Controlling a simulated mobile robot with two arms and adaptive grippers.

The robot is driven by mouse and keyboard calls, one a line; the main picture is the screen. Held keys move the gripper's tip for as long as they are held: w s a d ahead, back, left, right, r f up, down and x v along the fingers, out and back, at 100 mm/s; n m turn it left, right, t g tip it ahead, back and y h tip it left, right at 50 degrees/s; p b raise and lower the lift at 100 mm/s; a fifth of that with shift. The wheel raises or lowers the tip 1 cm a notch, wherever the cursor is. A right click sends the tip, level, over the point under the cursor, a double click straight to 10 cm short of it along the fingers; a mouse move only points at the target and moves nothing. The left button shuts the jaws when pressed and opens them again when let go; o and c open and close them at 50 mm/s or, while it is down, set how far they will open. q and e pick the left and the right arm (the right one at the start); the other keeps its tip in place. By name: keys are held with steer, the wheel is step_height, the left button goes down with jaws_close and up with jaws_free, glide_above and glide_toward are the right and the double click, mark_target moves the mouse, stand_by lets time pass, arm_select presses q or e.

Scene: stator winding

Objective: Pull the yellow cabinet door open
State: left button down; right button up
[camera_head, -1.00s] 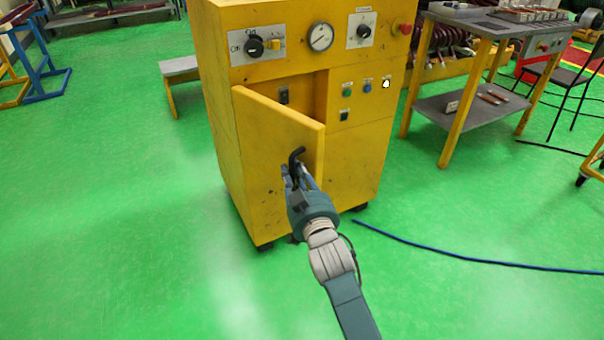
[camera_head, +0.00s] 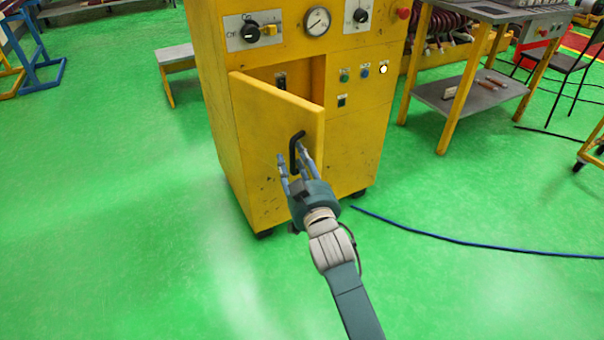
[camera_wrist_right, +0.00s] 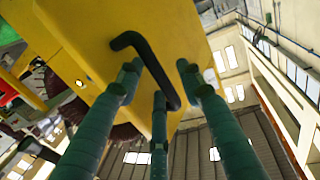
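The yellow cabinet (camera_head: 348,150) stands ahead in the head view. Its yellow door (camera_head: 262,125) is partly open, hinged on the left, with its free right edge swung out toward me. A black bent handle (camera_head: 292,157) is on the door's front near that edge. My right gripper (camera_head: 293,162) is at the handle, its fingers spread on either side. The right wrist view shows the fingers (camera_wrist_right: 158,78) apart, with the handle (camera_wrist_right: 148,55) running between them and no clear grip on it. The door (camera_wrist_right: 190,22) fills the top there. My left gripper is not in view.
A yellow-legged table (camera_head: 445,115) stands at the right. A blue cable (camera_head: 440,237) lies on the floor.

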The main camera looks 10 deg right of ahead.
steer(key=s+d, duration=0.2)
steer(key=s, duration=0.9)
